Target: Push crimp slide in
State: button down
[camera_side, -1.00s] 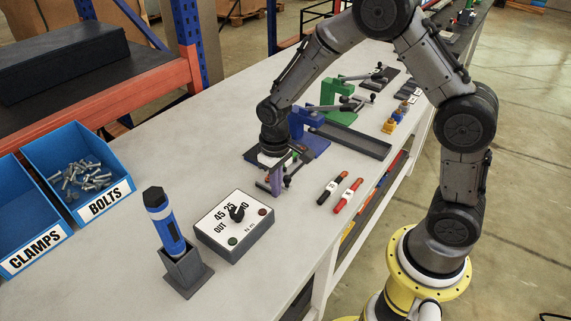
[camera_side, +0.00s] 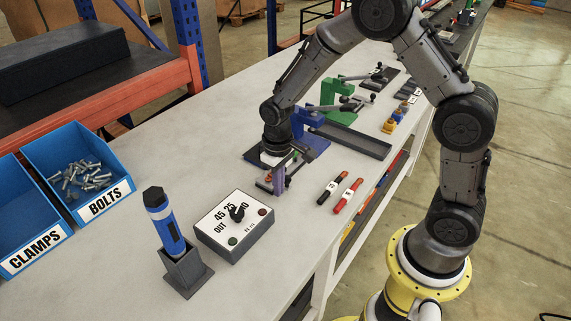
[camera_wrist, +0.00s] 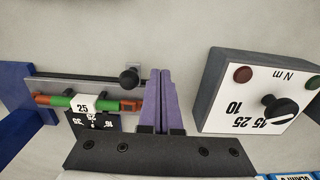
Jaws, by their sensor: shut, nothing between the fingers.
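The crimp slide (camera_wrist: 75,82) is a grey bar with a dark strip and a round black knob (camera_wrist: 130,78), left of centre in the wrist view. It runs toward a blue crimp station (camera_wrist: 14,100); the blue station (camera_side: 308,138) also shows in the side view, with my gripper in front of it. My gripper (camera_wrist: 159,72) has purple fingers, shut together and empty, just right of the knob. A small gap seems to show between fingers and knob; contact cannot be told. The gripper (camera_side: 278,189) points down in the side view, partly hiding the slide.
An orange-and-green rod (camera_wrist: 58,101) with a "25" label lies beside the slide. A torque dial box (camera_side: 235,226) stands close by. A blue tool (camera_side: 165,225) stands in a holder. Two marked pens (camera_side: 340,192) lie right of the gripper. A green press (camera_side: 335,102) stands behind.

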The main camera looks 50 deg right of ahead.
jog(key=shift+d, duration=4.5)
jog(key=shift+a+r, duration=0.15)
jog(key=shift+a+r, duration=0.65)
jog(key=shift+r, duration=2.75)
